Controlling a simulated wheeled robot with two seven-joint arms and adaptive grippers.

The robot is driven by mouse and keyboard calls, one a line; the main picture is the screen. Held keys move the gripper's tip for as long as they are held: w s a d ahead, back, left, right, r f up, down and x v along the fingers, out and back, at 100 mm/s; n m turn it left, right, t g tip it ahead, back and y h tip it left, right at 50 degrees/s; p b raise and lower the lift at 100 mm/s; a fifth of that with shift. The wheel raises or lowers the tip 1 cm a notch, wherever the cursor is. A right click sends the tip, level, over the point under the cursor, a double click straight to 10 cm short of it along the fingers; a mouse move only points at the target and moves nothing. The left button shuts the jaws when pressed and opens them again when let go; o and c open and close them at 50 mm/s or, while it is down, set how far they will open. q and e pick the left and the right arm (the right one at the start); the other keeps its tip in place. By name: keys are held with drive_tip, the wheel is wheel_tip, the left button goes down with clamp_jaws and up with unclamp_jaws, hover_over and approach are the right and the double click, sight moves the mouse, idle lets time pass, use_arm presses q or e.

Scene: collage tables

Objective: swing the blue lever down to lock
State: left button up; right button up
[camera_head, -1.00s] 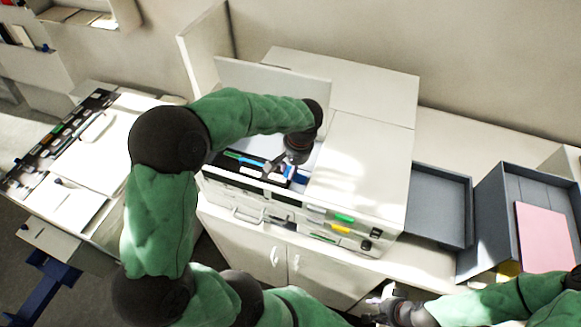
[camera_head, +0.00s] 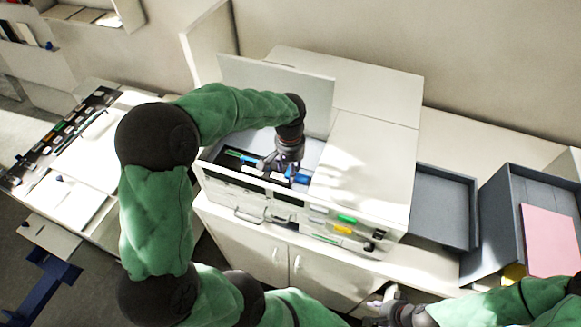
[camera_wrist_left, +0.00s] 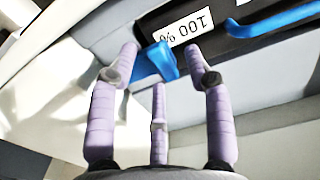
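The blue lever (camera_wrist_left: 158,58) shows in the left wrist view as a short blue piece beside a white "100 %" label on a dark panel. In the head view a blue part (camera_head: 299,176) shows in the open machine's recess, right beside my left gripper (camera_head: 280,168). The fingers of my left gripper (camera_wrist_left: 163,75) are spread in the left wrist view, with the lever in the gap between the tips. I cannot tell whether a finger touches it. My right gripper (camera_head: 377,304) is low in the head view, away from the machine; its finger opening is unclear.
The white machine (camera_head: 365,160) has a raised lid (camera_head: 285,90) behind my left gripper. A blue curved handle (camera_wrist_left: 272,20) lies beside the label. A grey tray (camera_head: 442,205) and a grey box with a pink sheet (camera_head: 550,240) stand to the right.

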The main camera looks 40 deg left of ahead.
use_arm(q)
wheel_tip(320, 180, up, 12)
idle(0.7)
drive_tip(key=shift+a, duration=0.1)
idle(0.4)
